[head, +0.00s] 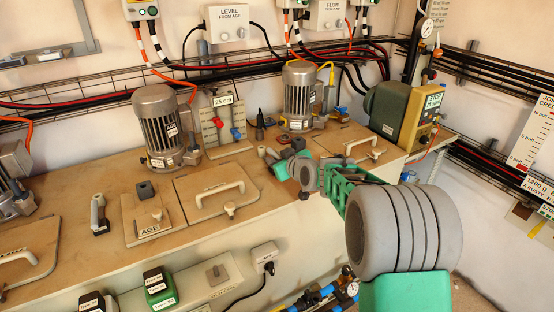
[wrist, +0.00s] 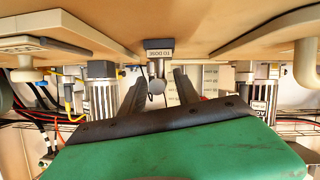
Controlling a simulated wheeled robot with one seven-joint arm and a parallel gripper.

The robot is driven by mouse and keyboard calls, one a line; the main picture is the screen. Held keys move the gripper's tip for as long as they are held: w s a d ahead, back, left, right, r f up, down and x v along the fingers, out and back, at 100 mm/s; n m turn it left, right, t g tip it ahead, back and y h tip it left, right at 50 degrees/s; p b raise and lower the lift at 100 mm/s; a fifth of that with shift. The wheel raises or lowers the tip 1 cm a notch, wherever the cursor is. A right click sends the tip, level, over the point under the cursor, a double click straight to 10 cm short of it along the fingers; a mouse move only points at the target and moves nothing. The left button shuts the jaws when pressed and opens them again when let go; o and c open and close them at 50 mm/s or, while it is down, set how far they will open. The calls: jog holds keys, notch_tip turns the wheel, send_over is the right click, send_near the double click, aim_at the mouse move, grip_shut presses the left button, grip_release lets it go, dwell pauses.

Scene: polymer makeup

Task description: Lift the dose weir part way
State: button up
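In the wrist view, which looks upside down, a small grey block labelled "TO DOSE" (wrist: 159,51) sits at the board's edge. A round grey knob (wrist: 157,87) on a thin stem shows beside it, in line with the gap of my gripper (wrist: 157,80). The two dark fingers stand apart on either side of the knob, with clear space showing. I cannot tell how deep the knob lies between them. In the head view my gripper (head: 279,160) is low over the bench, at the right of the middle; my green and grey arm hides most of the weir there.
Two motors, left (head: 160,125) and right (head: 299,92), rise behind the bench (head: 110,180). A "25 cm" board (head: 226,123) stands between them. Handled lids lie left (head: 215,192) and right (head: 357,141) of my gripper.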

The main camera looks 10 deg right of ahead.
jog(key=shift+w+a+f, duration=0.1)
jog(key=shift+w, duration=0.2)
jog(key=shift+c, duration=0.4)
grip_shut()
dwell(0.8)
